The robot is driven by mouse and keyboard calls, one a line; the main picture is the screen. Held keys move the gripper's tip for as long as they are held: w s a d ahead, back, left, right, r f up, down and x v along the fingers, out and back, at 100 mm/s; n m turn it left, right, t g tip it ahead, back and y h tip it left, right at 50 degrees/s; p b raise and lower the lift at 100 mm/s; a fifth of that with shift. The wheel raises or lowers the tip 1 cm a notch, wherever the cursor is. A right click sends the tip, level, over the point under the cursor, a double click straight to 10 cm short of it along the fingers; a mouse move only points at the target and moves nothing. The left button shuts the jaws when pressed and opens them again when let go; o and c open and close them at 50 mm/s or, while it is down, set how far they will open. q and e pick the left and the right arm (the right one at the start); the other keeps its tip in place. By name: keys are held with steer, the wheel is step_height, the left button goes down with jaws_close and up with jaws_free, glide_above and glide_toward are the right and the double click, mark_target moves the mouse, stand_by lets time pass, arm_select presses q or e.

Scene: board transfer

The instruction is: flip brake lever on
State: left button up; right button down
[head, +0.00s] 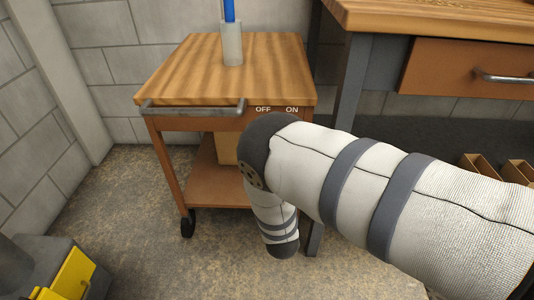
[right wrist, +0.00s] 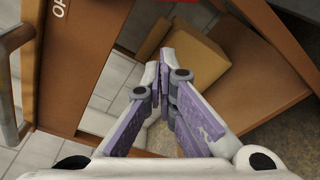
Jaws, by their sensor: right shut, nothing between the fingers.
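The cart (head: 175,78) has a wooden top, and OFF and ON are printed on its front edge (head: 277,110). My right arm crosses in front of the cart's right side in the head view and hides the area below the labels. The brake lever cannot be made out there. In the right wrist view a red piece (right wrist: 185,2) shows at the top edge; I cannot tell if it is the lever. My right gripper (right wrist: 166,60) is shut and empty, pointing under the cart's front panel (right wrist: 98,40), with part of a label at the upper left. My left gripper is out of view.
A metal push handle (head: 193,110) runs along the cart's front left. A grey holder (head: 231,45) with a blue rod stands on top. A cardboard box (right wrist: 187,55) is on the lower shelf. A workbench (head: 440,18) stands at right, a grey and yellow object (head: 70,275) at lower left.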

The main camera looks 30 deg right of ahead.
steer(key=v, duration=0.4)
steer(key=shift+s+p, duration=0.1)
steer(key=shift+p, duration=0.2)
